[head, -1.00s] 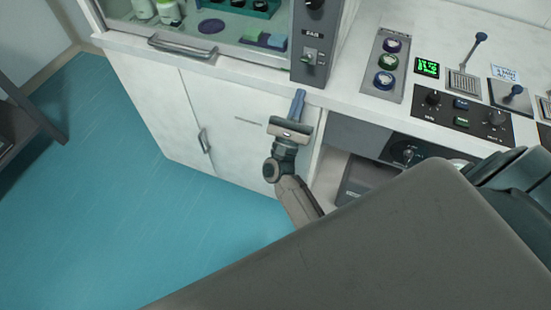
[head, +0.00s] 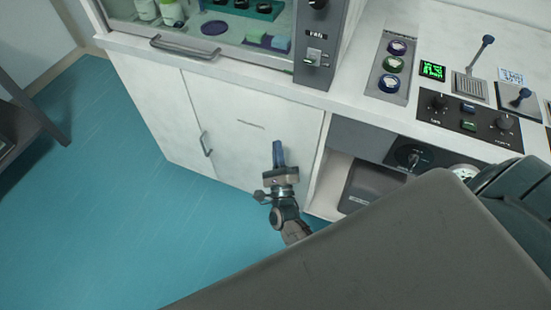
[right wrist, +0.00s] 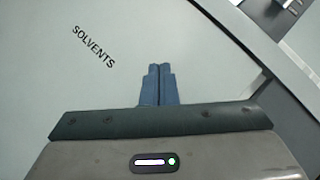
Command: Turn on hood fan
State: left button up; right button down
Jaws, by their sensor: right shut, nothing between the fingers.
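The fume hood's dark grey control post (head: 316,74) stands at the right edge of the hood in the head view. It carries a small switch (head: 311,58) with a label above it, and a black knob (head: 317,3) at the top. I cannot tell the switch's position. My right gripper (head: 279,148) is shut and empty, below the counter edge, in front of the white cabinet door and well below the switch. In the right wrist view its blue fingertips (right wrist: 159,68) are together, with the cabinet door marked SOLVENTS (right wrist: 60,85) behind. My left gripper is not in view.
The hood's sash handle (head: 183,48) runs along its front, with bottles and a teal rack inside. The counter holds a strip of round buttons (head: 393,64) and a black knob panel (head: 470,116). An open shelf (head: 330,186) lies right of the door.

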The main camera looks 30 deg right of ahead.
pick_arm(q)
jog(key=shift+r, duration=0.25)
pick_arm(e)
jog(key=shift+a+f+n+g+y, duration=0.25)
jog(key=shift+f+n+y, duration=0.45)
jog(key=shift+f+n, duration=0.45)
jog(key=shift+a+f+n+g+y, duration=0.1)
jog(key=shift+f+n+g+y, duration=0.15)
jog(key=shift+f+n+y, duration=0.65)
jog(key=shift+f, duration=0.35)
